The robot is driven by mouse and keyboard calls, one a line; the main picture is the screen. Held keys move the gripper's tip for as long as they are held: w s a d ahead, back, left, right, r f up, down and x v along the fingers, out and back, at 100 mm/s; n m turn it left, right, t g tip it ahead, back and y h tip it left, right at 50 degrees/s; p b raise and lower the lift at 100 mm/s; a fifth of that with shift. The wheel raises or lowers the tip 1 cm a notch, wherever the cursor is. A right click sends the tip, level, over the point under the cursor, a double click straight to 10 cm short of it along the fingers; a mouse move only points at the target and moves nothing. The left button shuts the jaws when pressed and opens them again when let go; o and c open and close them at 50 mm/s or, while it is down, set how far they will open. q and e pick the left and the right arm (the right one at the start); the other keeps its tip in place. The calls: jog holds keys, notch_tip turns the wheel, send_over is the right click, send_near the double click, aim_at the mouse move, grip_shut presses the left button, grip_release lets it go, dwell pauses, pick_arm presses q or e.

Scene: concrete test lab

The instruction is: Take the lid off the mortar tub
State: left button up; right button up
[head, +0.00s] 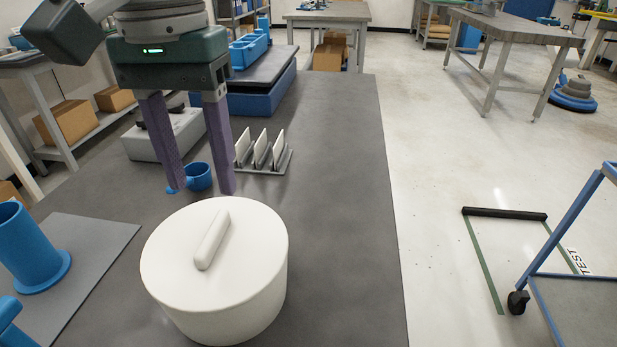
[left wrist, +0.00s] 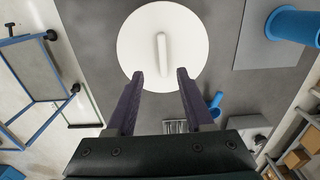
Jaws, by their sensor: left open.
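The white mortar tub (head: 225,322) stands on the grey table near its front. Its round white lid (head: 255,232) is on top, with a raised bar handle (head: 212,240) across the middle. The lid (left wrist: 140,50) and its handle (left wrist: 162,54) also show in the left wrist view. My left gripper (head: 203,192) is open and empty, with its purple fingers pointing down. In the head view it appears beyond and above the lid. In the left wrist view the fingertips (left wrist: 161,73) lie on either side of the handle's near end, apart from it. My right gripper is not in view.
A small blue cup (head: 199,177) and a rack with white plates (head: 264,155) stand behind the tub. A blue cylinder with a flange (head: 30,248) sits on a grey mat (head: 85,262) at left. The table's right side (head: 345,220) is clear.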

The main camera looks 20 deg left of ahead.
aim_at(211, 231)
pick_arm(q)
jog(key=shift+a+f, duration=0.2)
jog(key=shift+f, duration=1)
notch_tip(211, 231, down, 6)
jog(key=shift+r+b, duration=0.25)
jog(key=shift+b, duration=0.2)
grip_shut()
